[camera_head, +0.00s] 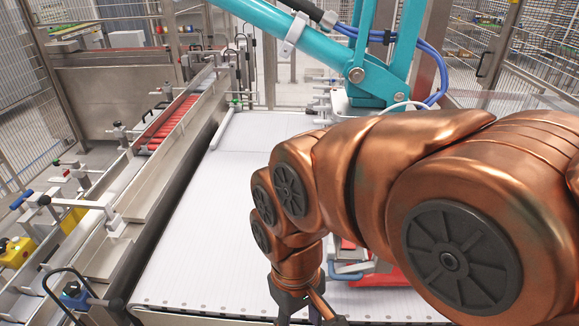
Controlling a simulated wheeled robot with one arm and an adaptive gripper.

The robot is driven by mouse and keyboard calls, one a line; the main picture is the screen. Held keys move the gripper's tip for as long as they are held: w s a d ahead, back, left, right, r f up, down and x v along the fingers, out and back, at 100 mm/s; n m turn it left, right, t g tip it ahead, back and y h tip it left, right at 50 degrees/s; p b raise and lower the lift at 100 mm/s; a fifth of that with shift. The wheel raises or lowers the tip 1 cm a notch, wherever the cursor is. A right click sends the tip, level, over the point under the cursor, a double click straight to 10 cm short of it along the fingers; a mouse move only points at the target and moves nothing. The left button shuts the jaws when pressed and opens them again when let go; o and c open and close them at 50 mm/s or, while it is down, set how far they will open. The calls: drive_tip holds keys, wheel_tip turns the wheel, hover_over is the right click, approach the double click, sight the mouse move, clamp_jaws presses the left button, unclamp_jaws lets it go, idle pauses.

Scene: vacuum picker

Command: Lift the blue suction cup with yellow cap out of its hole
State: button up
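I cannot make out a blue suction cup with a yellow cap in the head view. A small blue part (347,276) shows beside a red part (385,281), partly hidden behind my copper arm; I cannot tell what it is. My gripper (306,313) is at the bottom edge, over the front of the white conveyor. Its dark fingers are cut off by the frame, so I cannot see whether it is open or holds anything.
The white ribbed conveyor belt (215,215) is clear left of my arm. A metal side rail (140,200) runs along its left. A teal robot arm (310,45) reaches in above the far end. A blue-topped fitting (75,295) stands at lower left. Wire fences enclose the area.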

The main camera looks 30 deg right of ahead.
drive_tip(key=w+d+r+n+t+b, duration=0.1)
drive_tip(key=w+d+r+n+b, duration=0.25)
drive_tip(key=w, duration=0.55)
drive_tip(key=w+d+r+n+p, duration=0.1)
drive_tip(key=w+d+r+n, duration=0.2)
drive_tip(key=w+d+r, duration=0.5)
drive_tip(key=shift+w+d+f+n+t+y+b, duration=0.25)
drive_tip(key=shift+w+d+n+b, duration=0.6)
drive_tip(key=shift+d, duration=2.55)
drive_tip(key=shift+w+d+f+n+t+y+b, duration=0.3)
drive_tip(key=shift+w+d, duration=1)
drive_tip(key=shift+d, duration=2.15)
drive_tip(key=shift+w+d+f+n+t+y+b, duration=0.1)
drive_tip(key=shift+w+d+f+n+t+b, duration=0.55)
drive_tip(key=shift+d, duration=2.75)
drive_tip(key=shift+w+d+f+g+p, duration=0.1)
drive_tip(key=shift+w+f+g+p, duration=0.1)
drive_tip(key=shift+w+f+p, duration=0.35)
drive_tip(key=shift+w+f+g+p, duration=0.2)
drive_tip(key=shift+w+f+p, duration=0.05)
drive_tip(key=shift+f+p, duration=0.45)
drive_tip(key=shift+w+f, duration=0.1)
drive_tip(key=shift+f, duration=0.95)
clamp_jaws()
